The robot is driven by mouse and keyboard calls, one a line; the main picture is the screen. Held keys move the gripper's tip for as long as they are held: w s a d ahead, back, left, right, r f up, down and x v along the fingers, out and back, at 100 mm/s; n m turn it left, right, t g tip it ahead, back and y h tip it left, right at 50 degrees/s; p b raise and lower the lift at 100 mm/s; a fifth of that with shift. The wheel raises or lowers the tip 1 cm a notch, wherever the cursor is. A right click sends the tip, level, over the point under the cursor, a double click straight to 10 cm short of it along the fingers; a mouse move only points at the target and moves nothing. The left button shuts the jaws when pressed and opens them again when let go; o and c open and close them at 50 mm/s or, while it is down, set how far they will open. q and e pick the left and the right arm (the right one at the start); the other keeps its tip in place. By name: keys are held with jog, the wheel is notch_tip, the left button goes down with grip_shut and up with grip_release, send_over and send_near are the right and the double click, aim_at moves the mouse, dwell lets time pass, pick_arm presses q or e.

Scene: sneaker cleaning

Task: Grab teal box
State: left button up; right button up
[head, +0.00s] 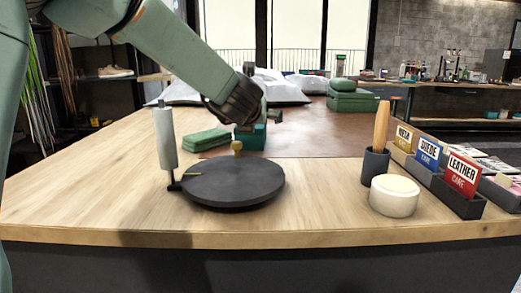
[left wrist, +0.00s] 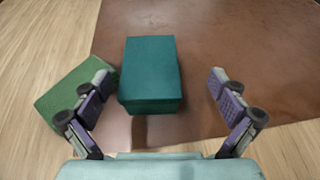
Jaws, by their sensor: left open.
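The teal box (left wrist: 150,72) lies on the brown mat between the open fingers of my left gripper (left wrist: 160,82) in the left wrist view, closer to the left finger. In the head view the teal box (head: 250,139) shows behind the round black turntable, partly hidden by a small yellowish knob and my gripper. My left gripper (head: 258,112) is above it there, its fingers hard to make out. No contact with the box can be made out. My right gripper is in neither view.
The black turntable (head: 233,183) with an upright grey cylinder (head: 166,138) stands in front. A white round tub (head: 394,196) and labelled card holders (head: 458,204) stand right. Plastic bags (head: 275,88) lie behind.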

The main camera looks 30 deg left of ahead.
pick_arm(q)
jog(key=shift+w+a+f, duration=0.3)
jog(key=shift+a+f, duration=0.25)
jog(key=shift+a, duration=0.25)
jog(key=b+x, duration=0.1)
jog(key=x, duration=0.4)
jog(key=shift+a+f, duration=0.25)
jog(key=shift+w+a+f, duration=0.1)
jog(key=shift+w+a, duration=0.05)
jog(key=shift+w, duration=0.3)
jog(key=shift+c, duration=0.2)
jog(key=shift+c, duration=0.7)
jog(key=c, duration=1.2)
